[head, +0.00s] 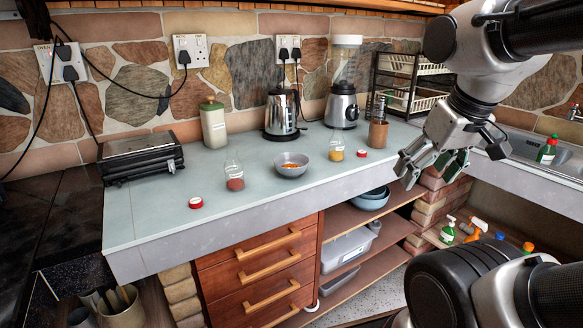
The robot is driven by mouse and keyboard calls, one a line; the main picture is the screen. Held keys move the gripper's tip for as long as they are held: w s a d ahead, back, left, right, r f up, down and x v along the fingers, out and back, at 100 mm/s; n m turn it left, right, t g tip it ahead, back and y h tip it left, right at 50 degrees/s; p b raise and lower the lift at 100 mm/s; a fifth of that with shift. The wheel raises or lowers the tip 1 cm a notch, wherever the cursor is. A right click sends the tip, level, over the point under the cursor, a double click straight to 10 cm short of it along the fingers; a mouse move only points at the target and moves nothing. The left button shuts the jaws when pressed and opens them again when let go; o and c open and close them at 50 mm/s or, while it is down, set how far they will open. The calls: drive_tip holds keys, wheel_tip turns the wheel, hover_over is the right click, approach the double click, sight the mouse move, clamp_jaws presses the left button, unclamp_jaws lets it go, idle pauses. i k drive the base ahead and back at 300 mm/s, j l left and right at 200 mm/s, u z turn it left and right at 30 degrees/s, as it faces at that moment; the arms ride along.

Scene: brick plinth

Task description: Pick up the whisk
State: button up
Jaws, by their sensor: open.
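I cannot make out the whisk for certain. A brown cylindrical holder (378,135) stands on the counter near its back right, with thin dark upright shapes in it too small to identify. My gripper (430,172) is open and empty, fingers pointing down, over the right part of the counter's front edge. In the picture it is to the right of and below the holder. What lies directly behind my gripper and arm is hidden.
On the pale counter (130,215) stand a grey bowl (291,166), two small jars (234,172) (336,150), red lids (196,203) (362,153), a kettle (281,112), a blender (342,105) and a black dish rack (405,85). A utensil pot (124,312) is at bottom left.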

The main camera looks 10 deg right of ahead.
sight(380, 115)
drive_tip(key=i+l, duration=0.15)
drive_tip(key=l, duration=0.2)
drive_tip(key=i+l, duration=0.15)
drive_tip(key=l, duration=0.2)
drive_tip(key=i+l, duration=0.15)
drive_tip(key=l, duration=0.2)
drive_tip(key=i+l, duration=0.1)
drive_tip(key=l, duration=0.25)
drive_tip(key=i+l, duration=0.15)
drive_tip(key=l, duration=0.2)
drive_tip(key=i+l, duration=0.15)
drive_tip(key=l, duration=0.2)
